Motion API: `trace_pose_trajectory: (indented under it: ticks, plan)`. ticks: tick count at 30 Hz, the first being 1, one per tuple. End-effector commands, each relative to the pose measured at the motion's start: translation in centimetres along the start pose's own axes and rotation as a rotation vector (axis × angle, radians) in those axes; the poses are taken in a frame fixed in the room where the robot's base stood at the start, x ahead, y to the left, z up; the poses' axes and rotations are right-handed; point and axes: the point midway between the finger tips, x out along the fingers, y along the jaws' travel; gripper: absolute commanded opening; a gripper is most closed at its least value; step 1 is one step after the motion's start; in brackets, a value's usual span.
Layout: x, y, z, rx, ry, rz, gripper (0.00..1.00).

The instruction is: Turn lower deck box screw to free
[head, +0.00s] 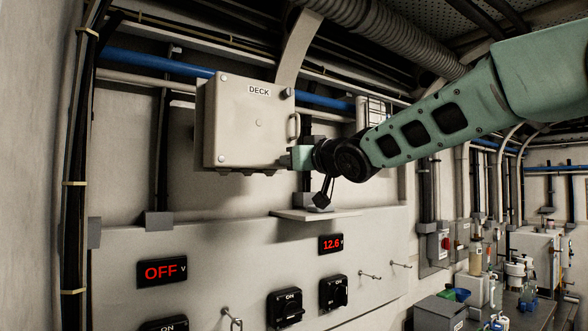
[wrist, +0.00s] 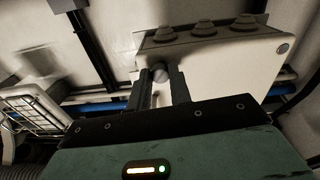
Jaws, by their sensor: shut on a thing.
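The deck box (head: 240,125) is a pale wall box labelled DECK, with its lid shut. Its upper right screw (head: 287,93) is a dark round knob standing out from the lid. My gripper (head: 291,158) is at the lid's lower right corner and covers the lower screw in the head view. In the wrist view the box (wrist: 225,65) appears upside down. There the lower screw (wrist: 160,74) shows as a grey round head between the two fingertips of my gripper (wrist: 161,79), which are shut on it. I cannot tell how far it is turned.
A curved handle (head: 295,127) is on the box's right edge, just above my gripper. Cable glands (wrist: 203,28) line the box's underside. A small shelf (head: 315,215) juts out below my gripper. A blue pipe (head: 150,62) runs behind the box. The panel below carries displays and rotary switches (head: 285,308).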

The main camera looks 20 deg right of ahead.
Motion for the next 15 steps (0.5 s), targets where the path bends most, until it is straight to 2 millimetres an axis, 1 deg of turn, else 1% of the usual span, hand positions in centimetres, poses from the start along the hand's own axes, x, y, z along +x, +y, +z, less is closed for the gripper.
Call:
trace_pose_trajectory:
  ticks: [1, 15]
  plan:
    - [0.00, 0.08, 0.28, -0.043, 0.001, 0.001, 0.00]
    - [0.01, 0.15, 0.17, -0.468, 0.014, -0.014, 0.00]
